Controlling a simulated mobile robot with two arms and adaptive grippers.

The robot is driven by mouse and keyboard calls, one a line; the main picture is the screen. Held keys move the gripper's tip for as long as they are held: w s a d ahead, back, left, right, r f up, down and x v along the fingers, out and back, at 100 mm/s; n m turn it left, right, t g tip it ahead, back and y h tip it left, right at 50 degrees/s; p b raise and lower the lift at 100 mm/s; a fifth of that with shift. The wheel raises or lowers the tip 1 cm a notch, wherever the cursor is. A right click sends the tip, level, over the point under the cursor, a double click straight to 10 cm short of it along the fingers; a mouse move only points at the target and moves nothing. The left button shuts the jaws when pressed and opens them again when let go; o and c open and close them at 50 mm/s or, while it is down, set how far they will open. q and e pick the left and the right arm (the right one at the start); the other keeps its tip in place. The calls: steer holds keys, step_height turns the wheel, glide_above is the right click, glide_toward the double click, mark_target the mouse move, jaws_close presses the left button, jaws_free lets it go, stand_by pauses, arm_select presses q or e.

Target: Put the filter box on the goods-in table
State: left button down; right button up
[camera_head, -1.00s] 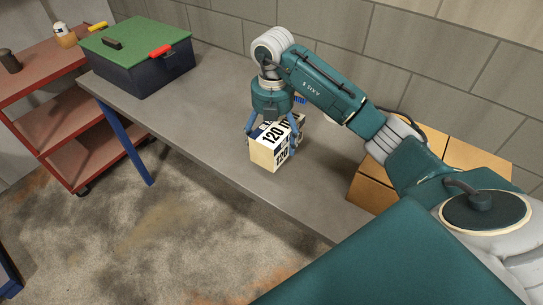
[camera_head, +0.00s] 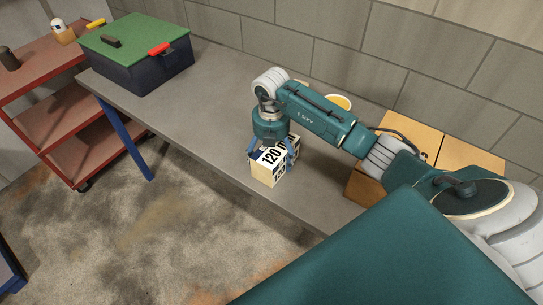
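The filter box (camera_head: 263,173) is a pale box with a white label reading "120" in black. It is at or just above the front part of the grey table (camera_head: 215,110); I cannot tell whether its bottom touches. My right gripper (camera_head: 271,153), on the teal arm from the right, points down over the box. Its blue fingers are on either side of the box and appear shut on it. The gripper hides part of the box's top. My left gripper is not in view.
A dark toolbox with a green lid (camera_head: 135,45) stands at the table's left end. Cardboard boxes (camera_head: 425,143) stand at the right, partly behind my arm. A yellow-rimmed round thing (camera_head: 338,102) is behind the arm. A red cart (camera_head: 60,120) is at left. Mid-table is clear.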

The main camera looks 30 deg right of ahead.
steer(key=o, duration=1.2)
steer(key=shift+f, duration=0.1)
steer(key=o, duration=0.3)
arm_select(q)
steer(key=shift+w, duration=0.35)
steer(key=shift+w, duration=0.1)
arm_select(e)
steer(key=shift+r, duration=0.5)
step_height(320, 180, up, 11)
steer(key=b, duration=0.3)
steer(key=shift+f, duration=0.2)
steer(key=shift+r, duration=0.35)
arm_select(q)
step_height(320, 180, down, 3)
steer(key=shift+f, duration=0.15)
